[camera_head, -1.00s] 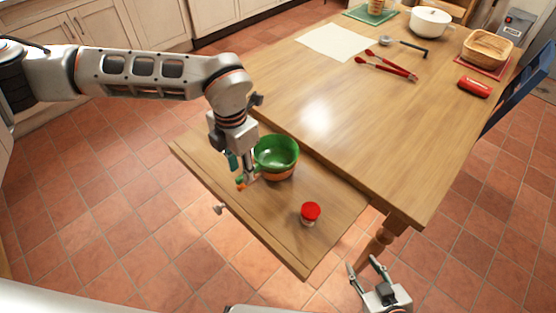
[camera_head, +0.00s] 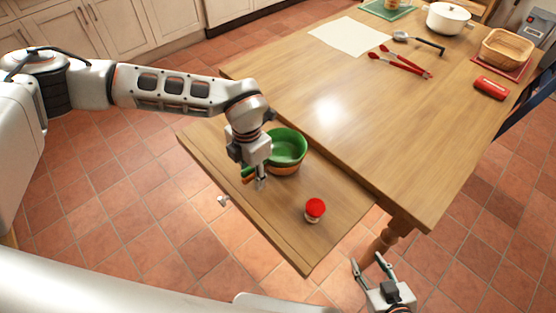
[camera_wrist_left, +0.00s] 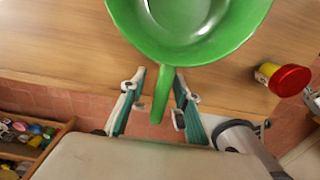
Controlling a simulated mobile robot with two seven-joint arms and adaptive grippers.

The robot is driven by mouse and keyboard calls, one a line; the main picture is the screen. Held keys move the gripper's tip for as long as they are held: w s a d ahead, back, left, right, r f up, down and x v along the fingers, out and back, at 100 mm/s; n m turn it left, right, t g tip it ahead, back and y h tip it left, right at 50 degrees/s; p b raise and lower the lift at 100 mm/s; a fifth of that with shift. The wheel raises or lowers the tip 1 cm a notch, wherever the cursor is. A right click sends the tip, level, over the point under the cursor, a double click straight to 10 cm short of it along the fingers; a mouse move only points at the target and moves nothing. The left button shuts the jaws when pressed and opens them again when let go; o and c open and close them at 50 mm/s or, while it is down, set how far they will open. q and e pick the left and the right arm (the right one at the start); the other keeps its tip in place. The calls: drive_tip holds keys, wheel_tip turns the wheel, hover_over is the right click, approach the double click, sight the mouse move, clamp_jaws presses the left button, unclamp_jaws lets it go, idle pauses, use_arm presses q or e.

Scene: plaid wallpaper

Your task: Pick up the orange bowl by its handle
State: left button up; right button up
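The bowl (camera_head: 289,147) is green inside with an orange lower outside in the head view. It sits upright on the wooden pull-out board, and its handle points toward my left gripper. In the left wrist view the bowl (camera_wrist_left: 190,45) fills the top, and its green handle (camera_wrist_left: 161,95) points down the picture. My left gripper (camera_head: 256,182) is at the bowl's near left side. In the wrist view its fingers (camera_wrist_left: 161,80) stand apart, one on each side of the handle, with visible gaps. My right gripper (camera_head: 369,262) is open and empty beyond the table's near corner.
A red-lidded jar (camera_head: 315,209) stands on the pull-out board (camera_head: 270,225), right of the bowl. The table edge (camera_head: 335,172) runs close behind the bowl. Red tongs (camera_head: 400,63), a white pot (camera_head: 447,18) and a basket (camera_head: 506,47) are far back. The table's middle is clear.

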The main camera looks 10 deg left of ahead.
use_arm(q)
clamp_jaws()
drive_tip(key=shift+r, duration=0.1)
